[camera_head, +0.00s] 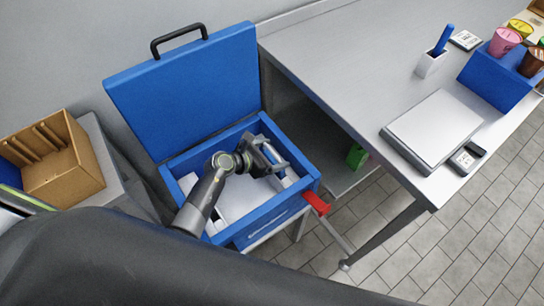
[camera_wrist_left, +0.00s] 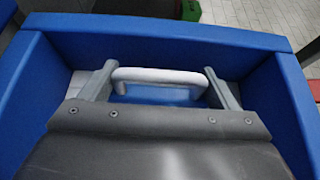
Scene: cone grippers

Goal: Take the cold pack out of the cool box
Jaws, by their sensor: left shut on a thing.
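The blue cool box (camera_head: 262,218) stands with its lid (camera_head: 190,85) open and tipped back. My left gripper (camera_head: 277,166) reaches down into its right part. In the left wrist view, the fingers of my left gripper (camera_wrist_left: 160,84) are shut on the two ends of the white handle of the cold pack (camera_wrist_left: 160,74). A blue face of the pack shows under the handle; the rest is hidden by the gripper. The cool box walls (camera_wrist_left: 160,32) surround the gripper in that view. My right gripper is not in view.
A grey table (camera_head: 350,60) stands right of the box, with a flat scale (camera_head: 433,128), a white cup with a blue stick (camera_head: 430,63) and a blue holder (camera_head: 495,80) on it. A wooden crate (camera_head: 75,165) is at left. A red lever (camera_head: 317,203) sits by the box's right corner.

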